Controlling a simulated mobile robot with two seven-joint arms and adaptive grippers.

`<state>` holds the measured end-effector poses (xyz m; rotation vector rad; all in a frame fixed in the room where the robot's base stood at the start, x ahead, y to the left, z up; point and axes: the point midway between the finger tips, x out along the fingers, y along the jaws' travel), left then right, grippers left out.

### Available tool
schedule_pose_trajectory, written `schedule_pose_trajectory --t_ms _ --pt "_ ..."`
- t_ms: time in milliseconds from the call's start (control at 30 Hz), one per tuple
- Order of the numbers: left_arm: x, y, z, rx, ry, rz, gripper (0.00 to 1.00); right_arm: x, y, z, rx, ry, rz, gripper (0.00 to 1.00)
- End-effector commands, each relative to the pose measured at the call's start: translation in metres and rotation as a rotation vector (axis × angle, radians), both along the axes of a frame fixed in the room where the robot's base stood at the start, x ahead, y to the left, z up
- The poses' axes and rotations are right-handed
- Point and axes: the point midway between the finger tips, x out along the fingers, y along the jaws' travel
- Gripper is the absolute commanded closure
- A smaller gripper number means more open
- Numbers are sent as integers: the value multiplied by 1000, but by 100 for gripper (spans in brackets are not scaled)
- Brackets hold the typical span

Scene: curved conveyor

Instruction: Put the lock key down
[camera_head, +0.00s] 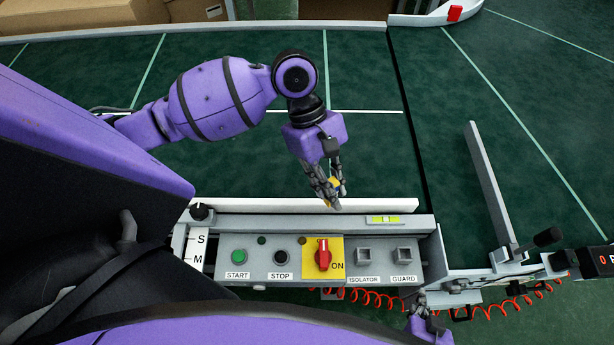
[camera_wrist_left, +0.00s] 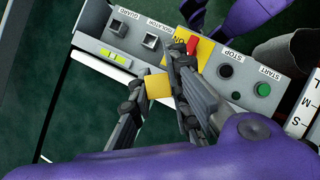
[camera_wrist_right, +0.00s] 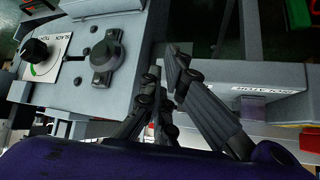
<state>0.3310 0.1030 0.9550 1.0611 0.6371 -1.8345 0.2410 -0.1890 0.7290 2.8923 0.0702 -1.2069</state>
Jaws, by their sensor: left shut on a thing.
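The lock key is a small yellow piece (camera_head: 335,184), held between the fingertips of my left gripper (camera_head: 336,200). In the left wrist view the yellow key (camera_wrist_left: 158,87) sits between the fingers, its far side partly hidden by them. My left gripper is shut on it, over the back edge of the control panel (camera_head: 215,277). The panel has a red ON switch (camera_head: 323,254) on a yellow plate, and square ISOLATOR (camera_head: 364,256) and GUARD (camera_head: 405,255) sockets. My right gripper (camera_head: 418,300) is at the panel's lower right; its fingertips (camera_wrist_right: 165,62) look close together, with any gap unclear.
A green START button (camera_head: 239,256) and a black STOP button (camera_head: 281,257) are on the panel's left. A grey bar (camera_head: 487,180) and a coiled red cable (camera_head: 490,308) lie to the right. The green conveyor (camera_head: 380,150) is clear behind the panel.

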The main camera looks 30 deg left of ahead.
Motion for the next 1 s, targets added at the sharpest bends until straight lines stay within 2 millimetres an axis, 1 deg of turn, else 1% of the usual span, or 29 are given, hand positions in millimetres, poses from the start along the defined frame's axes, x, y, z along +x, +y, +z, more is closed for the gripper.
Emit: schedule_pose_trajectory --t_ms 33,200,300,400,533,633,967,1000 --pt "-9 -3 -2 -8 4 119 100 0 -1 0 -1 0 -1 100" --pt "-20 2 0 -6 3 554 100 0 -3 0 -4 0 -3 100" --pt "-22 9 5 -6 1 748 100 0 -3 0 -4 0 -2 100" --pt "-24 16 9 -5 2 880 100 0 -3 0 -4 0 -2 100" --pt "-22 24 10 -1 2 964 100 0 -2 0 -2 0 -1 100" --pt "-10 32 4 2 1 984 100 0 -1 0 -1 0 0 100" --pt "56 77 -32 3 4 983 100 0 0 0 0 1 1 100" --pt "60 79 -42 3 7 982 100 0 0 0 0 1 1 100"
